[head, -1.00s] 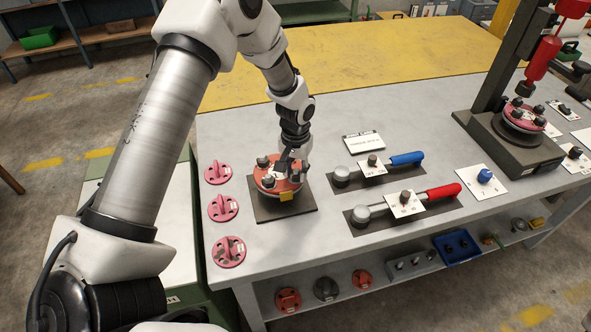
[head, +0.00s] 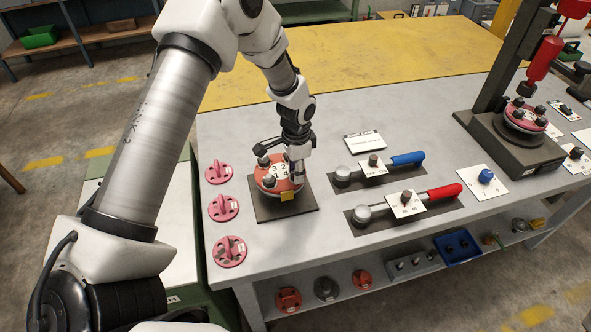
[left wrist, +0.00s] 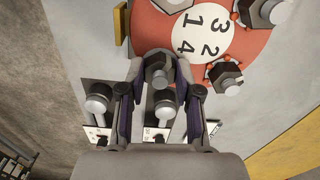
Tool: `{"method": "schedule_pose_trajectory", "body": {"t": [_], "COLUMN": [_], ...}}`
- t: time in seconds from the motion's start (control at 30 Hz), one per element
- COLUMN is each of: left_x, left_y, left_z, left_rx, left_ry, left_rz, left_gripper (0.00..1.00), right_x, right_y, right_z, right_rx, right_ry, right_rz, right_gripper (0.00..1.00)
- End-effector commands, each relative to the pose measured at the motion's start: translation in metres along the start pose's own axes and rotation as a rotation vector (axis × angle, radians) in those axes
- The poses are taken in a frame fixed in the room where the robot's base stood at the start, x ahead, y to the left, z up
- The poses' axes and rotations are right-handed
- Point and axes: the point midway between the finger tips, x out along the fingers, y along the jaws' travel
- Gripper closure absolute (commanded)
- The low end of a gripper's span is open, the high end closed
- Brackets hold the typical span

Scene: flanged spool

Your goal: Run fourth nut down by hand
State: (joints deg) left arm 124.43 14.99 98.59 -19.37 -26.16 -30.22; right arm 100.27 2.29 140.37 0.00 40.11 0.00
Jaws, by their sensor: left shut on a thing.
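The orange-red flanged spool (head: 268,183) stands on a dark square plate on the bench. Its white centre label (left wrist: 203,32) carries the numbers 1 to 4. My left gripper (head: 298,178) reaches down to the right side of the flange. In the left wrist view my left gripper (left wrist: 160,88) is shut on a dark nut (left wrist: 157,68), the one nearest the number 4. Other nuts on bolts (left wrist: 227,77) stand around the label. How far down the held nut sits cannot be told. My right gripper is not in view.
To the right lie a blue-handled wrench (head: 405,159) and a red-handled wrench (head: 443,192) on dark mats. Pink flange pieces (head: 223,208) lie in a row at the left bench edge. A dark press stand (head: 510,145) with another flange is at the right.

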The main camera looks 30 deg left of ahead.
Motion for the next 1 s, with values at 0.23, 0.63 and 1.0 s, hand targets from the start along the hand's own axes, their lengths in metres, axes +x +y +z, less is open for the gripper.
{"method": "schedule_pose_trajectory", "body": {"t": [0.23,0.63,1.0], "left_x": [0.0023,0.0023,-0.0003], "left_y": [0.0014,0.0016,0.0006], "left_z": [0.001,0.0011,0.0003], "left_rx": [0.048,0.052,0.052], "left_ry": [-0.003,-0.003,-0.001], "left_rz": [0.003,0.004,0.001], "left_gripper": [1.0,0.63,0.42], "right_x": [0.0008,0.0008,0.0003], "right_y": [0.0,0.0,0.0], "right_z": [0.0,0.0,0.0], "right_rx": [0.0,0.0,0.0], "right_ry": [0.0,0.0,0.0], "right_rz": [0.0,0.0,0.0], "right_gripper": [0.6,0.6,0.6]}}
